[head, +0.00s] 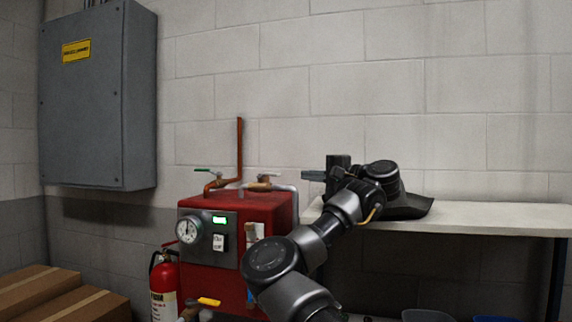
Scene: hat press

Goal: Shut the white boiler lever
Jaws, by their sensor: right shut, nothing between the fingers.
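The red boiler (275,212) stands against the wall, left of the shelf. A small pale lever (268,177), which looks like the white one, sits on a brass valve on top of the boiler, by a silver pipe. It is small, and its exact angle is hard to tell. My right gripper (312,175) is shut and empty. Its fingers point left, a little to the right of the pale lever and apart from it in the picture. My right arm hides part of the boiler's right side. My left gripper is out of view.
A green lever (207,169) sits by the copper pipe (240,150); a yellow lever (209,301) is low in front. A pale shelf (490,216) holds a dark object (408,207). A fire extinguisher (163,285) and cardboard boxes (70,300) stand left. A grey cabinet (98,110) hangs above.

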